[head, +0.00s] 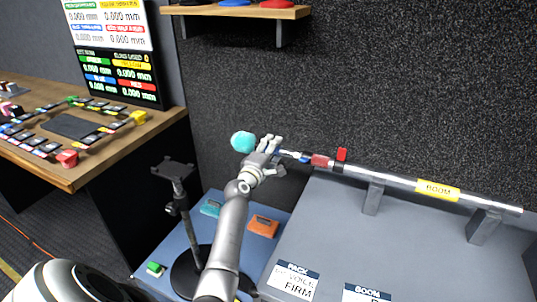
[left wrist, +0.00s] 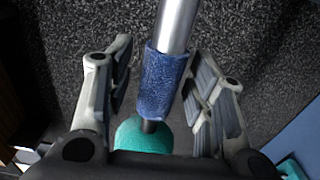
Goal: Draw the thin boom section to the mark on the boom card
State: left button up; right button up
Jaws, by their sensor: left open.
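The boom (head: 390,180) is a silver pole with a yellow BOOM label, lying on two grey brackets. A red collar (head: 320,161) with a red lever sits on it, and a blue sleeve (left wrist: 162,82) sits nearer the teal ball (head: 243,142) at its left end. My left gripper (head: 275,147) is open around the boom near that end. In the left wrist view the fingers stand apart on both sides of the blue sleeve, with gaps visible. The boom card (head: 367,293) lies on the grey case, partly cut off; its mark cannot be read. My right gripper is out of view.
The grey case top (head: 340,240) is mostly clear. A blue surface (head: 210,228) holds small orange and teal items and a black stand (head: 177,185). A wooden control desk (head: 70,170) stands left.

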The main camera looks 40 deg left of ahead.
pick_arm(q)
jog(key=v, duration=1.2)
dwell(0.4)
